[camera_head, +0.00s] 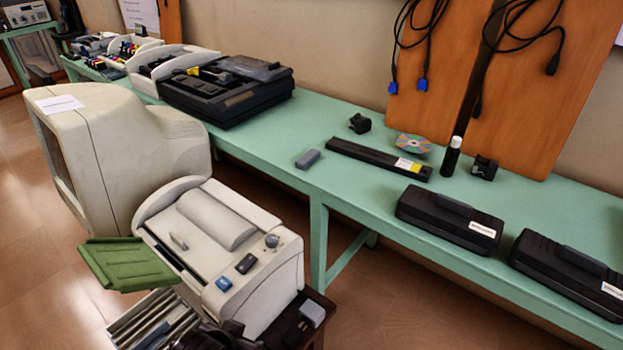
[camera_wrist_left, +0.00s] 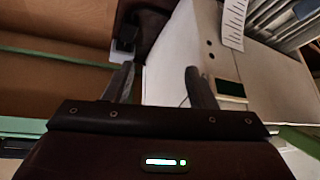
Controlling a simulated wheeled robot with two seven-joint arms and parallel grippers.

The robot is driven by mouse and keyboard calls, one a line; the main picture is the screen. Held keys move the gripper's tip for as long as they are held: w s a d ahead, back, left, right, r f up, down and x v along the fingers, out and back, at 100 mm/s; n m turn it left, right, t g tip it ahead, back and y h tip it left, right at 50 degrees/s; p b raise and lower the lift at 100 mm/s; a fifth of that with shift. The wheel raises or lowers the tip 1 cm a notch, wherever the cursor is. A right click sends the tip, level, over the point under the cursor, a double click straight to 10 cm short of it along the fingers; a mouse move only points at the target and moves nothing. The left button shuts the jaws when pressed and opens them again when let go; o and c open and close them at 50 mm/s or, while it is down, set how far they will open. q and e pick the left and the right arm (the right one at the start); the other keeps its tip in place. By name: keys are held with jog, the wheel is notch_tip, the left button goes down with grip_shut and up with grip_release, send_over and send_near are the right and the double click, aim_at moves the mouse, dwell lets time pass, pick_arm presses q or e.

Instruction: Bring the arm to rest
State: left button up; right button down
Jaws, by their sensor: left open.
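In the left wrist view my left gripper (camera_wrist_left: 158,85) is open, its two dark fingers spread apart with nothing seen between them. Beyond the fingers is a pale machine body (camera_wrist_left: 185,45); I cannot tell how far off it is. In the head view a dark shape (camera_head: 215,338) at the bottom edge may be part of my left arm, but this is unclear. My right gripper is in neither view.
A beige printer (camera_head: 240,270) with a green tray (camera_head: 127,263) stands in front, beside a large CRT monitor (camera_head: 110,150). The green table (camera_head: 340,120) behind holds black cases (camera_head: 450,218), a disc (camera_head: 413,143), a bottle (camera_head: 451,157) and a large black device (camera_head: 225,90). Floor shows at lower left.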

pick_arm(q)
jog(key=s+a+r+n+g+y, duration=0.1)
jog(key=s+a+r+n+g, duration=0.15)
jog(key=s+a+r, duration=0.35)
jog(key=s+f+g, duration=0.1)
jog(key=s+f, duration=0.2)
jog(key=f, duration=2.9)
jog(key=s+a+f+g+p, duration=0.1)
jog(key=s+a+f, duration=0.2)
jog(key=s+f, duration=1.3)
jog(key=s+m, duration=0.1)
jog(key=s, duration=0.2)
jog(key=shift+s, duration=0.15)
jog(key=shift+g, duration=0.25)
